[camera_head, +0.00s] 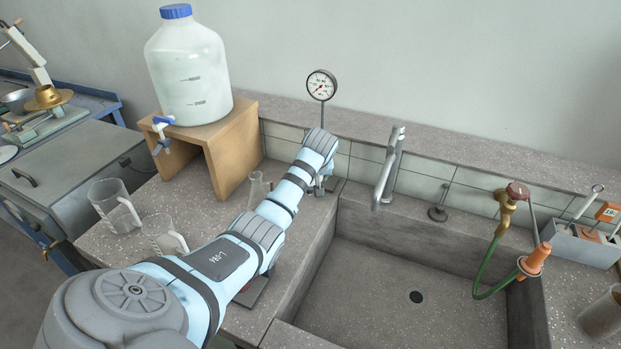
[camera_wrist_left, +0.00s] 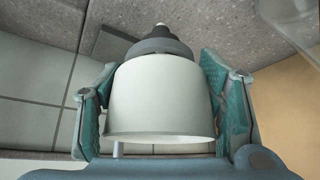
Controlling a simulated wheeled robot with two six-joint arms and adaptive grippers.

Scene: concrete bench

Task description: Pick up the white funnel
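The white funnel (camera_wrist_left: 160,100) has a wide white cylindrical body that tapers into a dark grey collar and narrow stem pointing to the top of the left wrist view. My left gripper (camera_wrist_left: 162,108) has its teal finger pads against the left and right sides of this body, and looks shut on it. In the head view my left arm reaches across the bench towards the tiled back wall, and its gripper (camera_head: 322,183) is mostly hidden behind the wrist. The funnel cannot be made out there. My right gripper is not in view.
A wooden stand (camera_head: 235,150) with a large white carboy (camera_head: 188,75) is left of my left gripper. A small glass flask (camera_head: 258,187) and two clear beakers (camera_head: 115,207) stand on the bench. The sink (camera_head: 375,290) and tap (camera_head: 388,170) are to the right.

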